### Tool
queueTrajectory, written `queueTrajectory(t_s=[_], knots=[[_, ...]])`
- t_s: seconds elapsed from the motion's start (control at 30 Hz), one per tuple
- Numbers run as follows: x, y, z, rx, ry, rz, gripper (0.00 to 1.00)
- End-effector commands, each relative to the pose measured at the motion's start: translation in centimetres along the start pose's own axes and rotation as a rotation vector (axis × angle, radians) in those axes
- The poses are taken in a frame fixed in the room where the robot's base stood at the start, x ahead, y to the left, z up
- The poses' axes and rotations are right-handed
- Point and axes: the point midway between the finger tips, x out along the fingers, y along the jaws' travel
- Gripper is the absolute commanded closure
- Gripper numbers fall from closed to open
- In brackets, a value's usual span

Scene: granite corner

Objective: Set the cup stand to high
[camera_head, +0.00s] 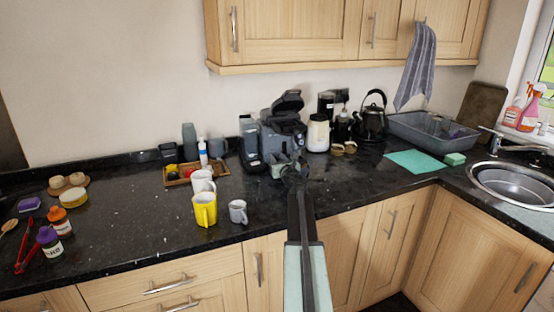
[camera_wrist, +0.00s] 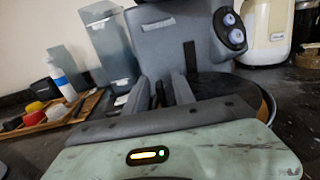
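The dark grey coffee machine (camera_head: 284,130) stands near the wall, its lid raised; in the wrist view its grey body (camera_wrist: 165,45) and a panel with round buttons (camera_wrist: 232,28) fill the upper middle. A dark round platform (camera_wrist: 232,88), which looks like the cup stand, shows low at its right, partly hidden behind my gripper. My gripper (camera_wrist: 162,85) is close in front of the machine, its two dark fingers apart. I cannot tell whether they touch it. In the head view my gripper (camera_head: 290,168) is small and dark against the machine.
A yellow mug (camera_head: 204,209), a white mug (camera_head: 202,181) and a grey mug (camera_head: 238,212) stand left of my arm. A wooden tray (camera_head: 178,181) lies behind them. A cream jar-like appliance (camera_head: 318,133) and black kettle (camera_head: 373,121) stand right.

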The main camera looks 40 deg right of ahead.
Motion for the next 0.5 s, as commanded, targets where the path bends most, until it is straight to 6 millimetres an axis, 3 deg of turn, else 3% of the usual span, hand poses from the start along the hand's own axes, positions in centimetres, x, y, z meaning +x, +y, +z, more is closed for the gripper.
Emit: queueTrajectory(t_s=[0.03, 0.1, 0.13, 0.5], knots=[[-0.01, 0.03, 0.00, 0.000, 0.000, 0.000, 0.77], [-0.01, 0.05, 0.00, 0.000, 0.000, 0.001, 0.97], [-0.01, 0.06, 0.00, 0.000, 0.000, 0.001, 1.00], [-0.02, 0.05, 0.00, 0.000, 0.000, 0.000, 1.00]])
